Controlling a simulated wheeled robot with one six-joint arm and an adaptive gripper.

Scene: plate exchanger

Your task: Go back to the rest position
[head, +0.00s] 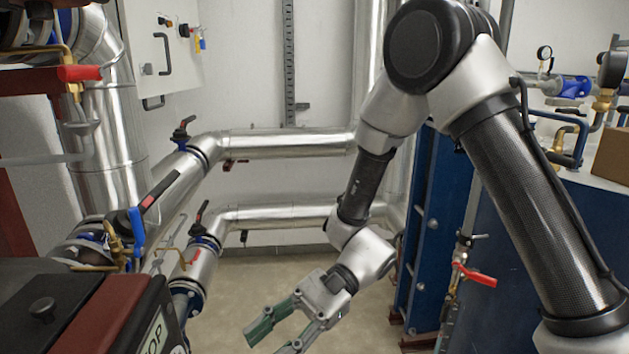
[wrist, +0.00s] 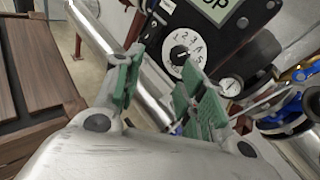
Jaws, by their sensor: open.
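My gripper (head: 283,335) is at the lower middle of the head view, at the end of my bent arm, pointing down and to the left. Its two green-padded fingers are spread apart with nothing between them. In the wrist view my gripper (wrist: 158,88) also shows open and empty. I cannot tell from the wrist view how far the fingers are from the box.
Insulated silver pipes (head: 285,143) with valves run along the left and back. A dark box with a red stripe (head: 100,318) stands at the lower left. A blue plate exchanger frame (head: 428,225) with a red-handled valve (head: 474,275) is at the right. Bare floor (head: 265,280) lies between them.

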